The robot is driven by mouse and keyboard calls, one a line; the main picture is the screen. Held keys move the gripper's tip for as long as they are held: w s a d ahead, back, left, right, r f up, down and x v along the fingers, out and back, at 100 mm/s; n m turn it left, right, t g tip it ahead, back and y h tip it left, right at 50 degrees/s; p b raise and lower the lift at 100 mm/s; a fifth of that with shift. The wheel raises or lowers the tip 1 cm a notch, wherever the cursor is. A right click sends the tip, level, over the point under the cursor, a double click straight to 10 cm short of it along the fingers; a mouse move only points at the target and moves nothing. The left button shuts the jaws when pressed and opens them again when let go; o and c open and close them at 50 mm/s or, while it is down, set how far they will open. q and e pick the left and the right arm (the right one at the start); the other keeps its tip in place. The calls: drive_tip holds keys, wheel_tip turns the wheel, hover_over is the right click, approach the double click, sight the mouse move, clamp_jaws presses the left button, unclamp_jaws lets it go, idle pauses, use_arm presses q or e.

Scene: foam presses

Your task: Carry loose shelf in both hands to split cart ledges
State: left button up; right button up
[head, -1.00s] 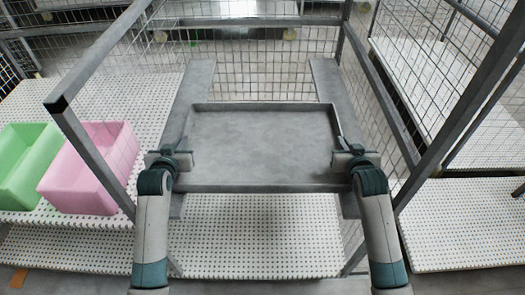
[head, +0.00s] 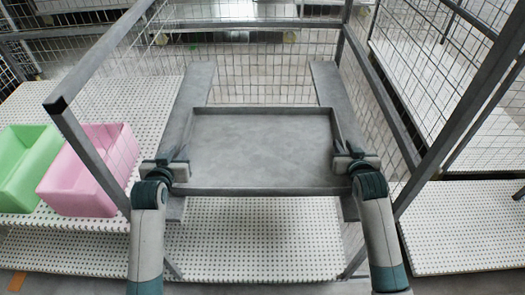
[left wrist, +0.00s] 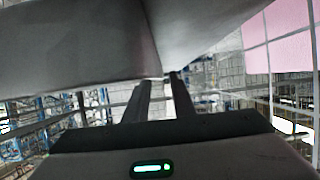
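The loose shelf (head: 263,150), a grey shallow tray with a raised rim, lies level across the two grey ledges. The left ledge (head: 200,82) and right ledge (head: 328,80) stick out behind it, and their front ends show below it. My left gripper (head: 177,157) is at the shelf's left side near the front corner. My right gripper (head: 345,155) is at the matching right side. In the left wrist view my fingers (left wrist: 162,82) stand apart with background showing between them, and the shelf (left wrist: 75,45) fills the top. The right finger gap is small in the head view, but looks alike.
A green bin (head: 25,165) and a pink bin (head: 85,180) stand on a white perforated shelf at the left. Grey cart posts and rails (head: 90,160) frame both sides, with wire mesh (head: 270,75) behind. Another white perforated shelf (head: 460,225) lies at right.

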use_arm(q)
drive_tip(key=v, duration=0.8)
drive_tip(key=shift+s+r, duration=0.1)
drive_tip(key=shift+s, duration=0.15)
use_arm(e)
drive_tip(key=shift+s, duration=0.1)
drive_tip(key=v, duration=1.2)
idle(0.4)
